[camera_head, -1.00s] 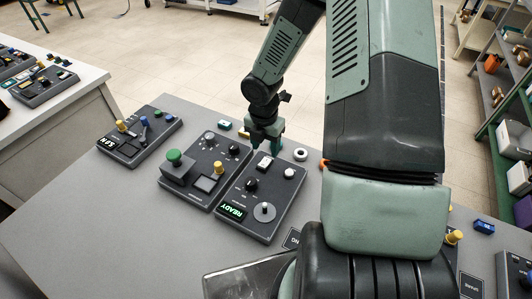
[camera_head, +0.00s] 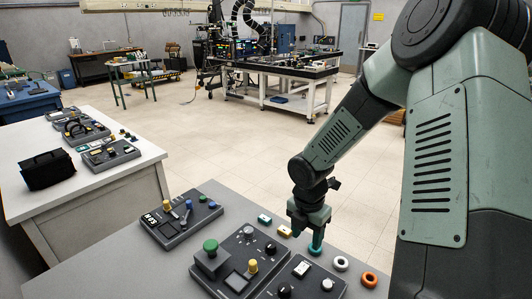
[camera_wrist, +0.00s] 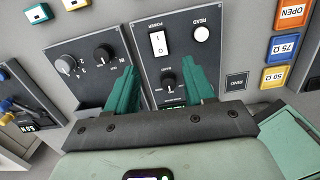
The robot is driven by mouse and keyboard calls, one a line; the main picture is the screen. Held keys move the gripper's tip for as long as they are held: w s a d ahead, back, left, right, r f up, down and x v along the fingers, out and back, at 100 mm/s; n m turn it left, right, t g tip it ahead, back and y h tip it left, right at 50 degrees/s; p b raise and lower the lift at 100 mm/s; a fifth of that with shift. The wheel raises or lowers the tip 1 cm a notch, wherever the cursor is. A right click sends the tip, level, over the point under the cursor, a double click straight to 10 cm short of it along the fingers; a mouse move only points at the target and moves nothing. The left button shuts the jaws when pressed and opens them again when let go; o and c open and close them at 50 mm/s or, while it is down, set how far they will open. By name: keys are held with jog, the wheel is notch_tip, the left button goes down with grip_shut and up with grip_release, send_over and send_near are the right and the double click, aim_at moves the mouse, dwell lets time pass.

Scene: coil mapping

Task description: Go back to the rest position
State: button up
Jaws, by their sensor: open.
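My gripper (camera_head: 316,247) hangs fingers-down near the back edge of the grey table, by the rear of the right control panel (camera_head: 297,282). It is open and empty. In the wrist view, its two green fingers (camera_wrist: 162,85) stand apart over the panel with the READ button (camera_wrist: 201,34), the POWER switch (camera_wrist: 158,43) and a black knob (camera_wrist: 169,87). The gripper body hides the lower part of that panel. I cannot tell how high the fingertips are above it.
A panel with a green button (camera_head: 210,246) and a panel with a yellow knob (camera_head: 168,206) stand to the left. White (camera_head: 341,263) and orange (camera_head: 369,280) rings lie right of the gripper. Labelled blocks, including OPEN (camera_wrist: 292,14), show in the wrist view. Open floor lies beyond.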

jog(key=s+a+r+m+t+h, duration=0.1)
jog(key=s+r+m, duration=0.4)
jog(key=r, duration=0.5)
jog(key=s+r+m+t+h, duration=0.1)
jog(key=s+r+m, duration=0.2)
jog(key=r+m, duration=0.6)
jog(key=s+a+r+m+t+y, duration=0.2)
jog(key=s+a+r+m+t, duration=0.1)
jog(key=s+r+m, duration=0.6)
jog(key=s+m, duration=0.3)
jog(key=s, duration=0.1)
jog(key=shift+s+r+y, duration=0.3)
jog(key=shift+s+r, duration=0.05)
jog(key=shift+s, duration=0.05)
